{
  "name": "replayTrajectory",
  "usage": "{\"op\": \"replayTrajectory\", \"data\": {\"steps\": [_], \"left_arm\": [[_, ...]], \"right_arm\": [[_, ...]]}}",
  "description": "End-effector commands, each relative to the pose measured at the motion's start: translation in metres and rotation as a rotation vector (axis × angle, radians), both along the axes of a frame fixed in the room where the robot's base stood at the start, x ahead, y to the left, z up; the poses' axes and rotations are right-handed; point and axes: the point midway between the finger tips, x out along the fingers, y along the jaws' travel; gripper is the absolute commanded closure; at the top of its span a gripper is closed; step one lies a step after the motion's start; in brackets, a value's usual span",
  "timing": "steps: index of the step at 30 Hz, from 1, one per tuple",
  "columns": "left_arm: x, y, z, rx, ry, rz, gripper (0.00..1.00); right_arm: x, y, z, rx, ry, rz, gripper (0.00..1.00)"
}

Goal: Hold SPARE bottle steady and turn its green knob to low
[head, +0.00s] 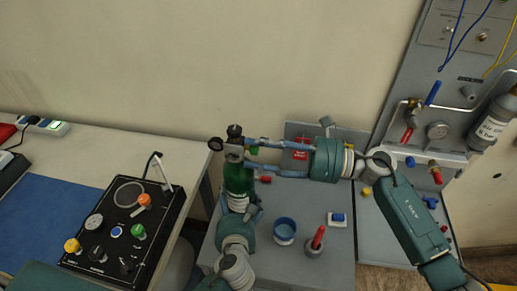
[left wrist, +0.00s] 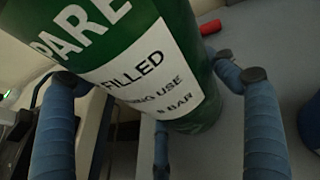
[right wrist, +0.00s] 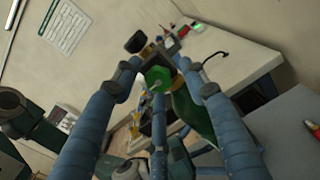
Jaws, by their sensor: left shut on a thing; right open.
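The SPARE bottle (head: 239,178) is green and stands upright on the grey table, with a dark valve on top and a small round gauge (head: 215,144) at its left. My left gripper (head: 243,207) is shut on the bottle's lower body. In the left wrist view its blue fingers lie on both sides of the bottle's white label (left wrist: 150,75). My right gripper (head: 247,158) is level with the valve, coming in from the right, and is open. In the right wrist view the green knob (right wrist: 158,78) lies between its fingertips; I cannot tell whether they touch it. The knob's setting is not readable.
A blue cup (head: 284,229), a grey holder with a red handle (head: 316,240) and a white block with a blue top (head: 337,218) stand right of the bottle. A black control panel (head: 125,225) lies on the left table. A grey wall panel (head: 455,60) rises at right.

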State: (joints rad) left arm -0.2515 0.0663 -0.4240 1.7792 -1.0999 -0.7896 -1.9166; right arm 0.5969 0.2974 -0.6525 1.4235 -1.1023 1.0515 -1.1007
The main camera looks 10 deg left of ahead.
Motion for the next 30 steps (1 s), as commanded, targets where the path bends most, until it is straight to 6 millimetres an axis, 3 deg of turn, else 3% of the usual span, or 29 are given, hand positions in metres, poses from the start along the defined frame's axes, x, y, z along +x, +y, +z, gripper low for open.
{"op": "replayTrajectory", "data": {"steps": [8, 14, 30], "left_arm": [[-0.0001, 0.0001, -0.0003, -0.002, 0.000, 0.001, 0.73], [0.0000, 0.0000, -0.0003, -0.003, 0.000, 0.001, 0.73], [-0.0001, -0.0002, -0.0001, -0.004, -0.001, 0.001, 0.73]], "right_arm": [[0.0002, 0.0008, -0.0001, 0.000, 0.000, -0.001, 0.59], [0.0003, 0.0006, -0.0005, -0.001, 0.000, -0.001, 0.99], [0.0002, -0.0005, -0.0040, -0.013, 0.134, -0.003, 1.00]]}}
